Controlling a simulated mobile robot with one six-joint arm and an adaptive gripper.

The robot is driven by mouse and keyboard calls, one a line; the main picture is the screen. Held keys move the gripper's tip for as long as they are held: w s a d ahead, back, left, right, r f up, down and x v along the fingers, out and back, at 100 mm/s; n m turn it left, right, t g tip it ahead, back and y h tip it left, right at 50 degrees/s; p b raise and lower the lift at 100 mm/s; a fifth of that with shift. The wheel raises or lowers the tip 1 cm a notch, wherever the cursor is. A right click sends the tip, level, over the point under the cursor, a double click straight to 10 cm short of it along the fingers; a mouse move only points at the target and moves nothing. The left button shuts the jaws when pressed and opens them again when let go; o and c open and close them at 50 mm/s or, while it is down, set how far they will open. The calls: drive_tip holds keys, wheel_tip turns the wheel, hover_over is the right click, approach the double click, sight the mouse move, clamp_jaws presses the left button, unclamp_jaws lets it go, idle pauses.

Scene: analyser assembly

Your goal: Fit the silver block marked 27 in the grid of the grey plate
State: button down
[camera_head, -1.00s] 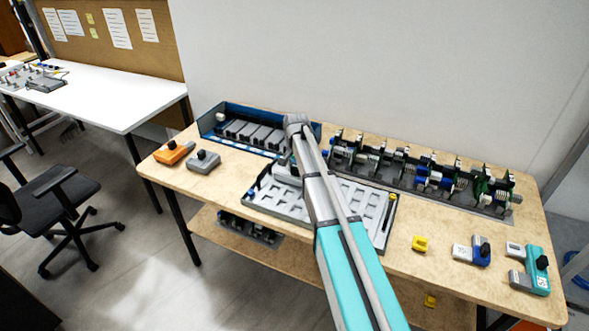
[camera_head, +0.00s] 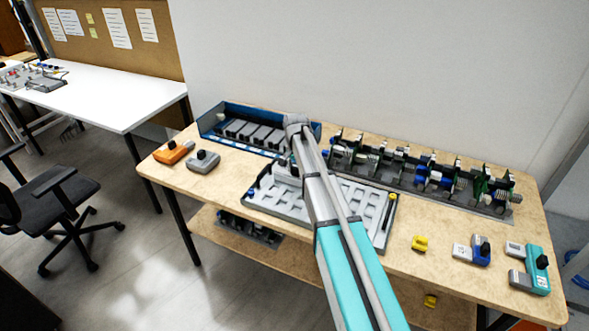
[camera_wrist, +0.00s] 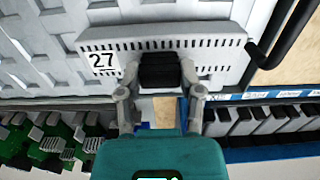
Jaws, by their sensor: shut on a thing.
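The silver block marked 27 (camera_wrist: 215,45) is between the fingers of my gripper (camera_wrist: 160,88) in the wrist view. My gripper is shut on the block's black grip part, and the 27 label shows left of it. The block is over one end of the grey plate (camera_wrist: 35,55), by its edge; I cannot tell whether it is seated or just above. In the head view the grey plate (camera_head: 378,212) lies on the table, and my arm covers its middle. The block (camera_head: 285,172) shows partly left of my arm, over the plate's left part.
A blue bin (camera_head: 213,122) with several grey blocks stands behind the plate. A rack of green boards (camera_head: 470,200) stands at the back right. Orange (camera_head: 174,152) and grey (camera_head: 203,161) parts lie at left. Yellow (camera_head: 420,243), blue (camera_head: 472,250) and teal (camera_head: 537,270) parts lie at right.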

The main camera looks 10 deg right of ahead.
drive_tip(key=shift+f, duration=0.3)
idle(0.8)
drive_tip(key=shift+c, duration=0.8)
unclamp_jaws()
drive_tip(key=shift+o, duration=0.2)
drive_tip(key=shift+r+p, duration=1.8)
drive_tip(key=shift+r, duration=0.25)
idle(1.4)
wheel_tip(320, 180, up, 7)
drive_tip(key=p, duration=0.7)
idle(0.6)
drive_tip(key=shift+s, duration=0.1)
idle(0.3)
